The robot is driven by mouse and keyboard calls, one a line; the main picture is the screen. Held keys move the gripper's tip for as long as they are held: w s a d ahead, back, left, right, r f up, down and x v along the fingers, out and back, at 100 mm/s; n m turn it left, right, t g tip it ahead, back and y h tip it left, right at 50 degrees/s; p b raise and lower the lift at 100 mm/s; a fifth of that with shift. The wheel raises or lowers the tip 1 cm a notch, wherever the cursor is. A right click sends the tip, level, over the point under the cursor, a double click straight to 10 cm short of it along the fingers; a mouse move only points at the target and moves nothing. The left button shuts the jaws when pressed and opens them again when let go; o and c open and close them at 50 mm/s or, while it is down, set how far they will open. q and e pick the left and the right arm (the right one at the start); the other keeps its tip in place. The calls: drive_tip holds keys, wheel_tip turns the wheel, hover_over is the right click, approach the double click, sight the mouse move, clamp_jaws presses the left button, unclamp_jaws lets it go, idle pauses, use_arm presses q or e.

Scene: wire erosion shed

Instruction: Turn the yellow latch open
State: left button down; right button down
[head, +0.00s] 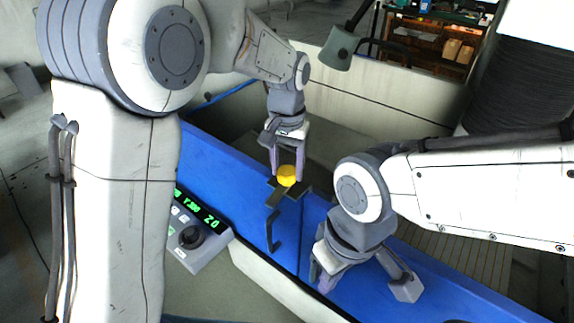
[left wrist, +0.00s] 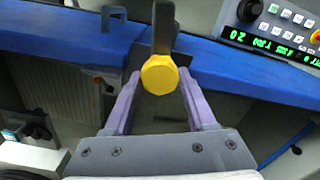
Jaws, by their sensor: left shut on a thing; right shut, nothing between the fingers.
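The yellow latch (head: 286,176) has a round, faceted yellow knob and a dark flat arm, mounted at the top edge of the blue door panel (head: 228,163). It also shows in the left wrist view (left wrist: 160,74), with the dark arm running up behind the knob. My left gripper (head: 287,173) reaches down from above, its purple fingers one on each side of the knob, shut on it. My right gripper (head: 328,277) is shut and empty, low over the blue panel to the right of the latch. Its fingertips are partly hidden by its own wrist.
A dark handle (head: 273,231) stands out from the blue panel below the latch. A control box (head: 196,236) with a green display and black knob sits at left. A grey lamp head (head: 340,48) hangs behind. The open tank lies beyond the blue edge.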

sight(288, 170)
use_arm(q)
drive_tip(key=shift+w+d+r+m, duration=0.1)
drive_tip(key=shift+m, duration=0.7)
drive_tip(key=shift+c, duration=1)
unclamp_jaws()
drive_tip(key=shift+r, duration=0.3)
wheel_tip(288, 170, up, 10)
drive_tip(key=b, duration=0.2)
drive_tip(key=shift+f, duration=0.1)
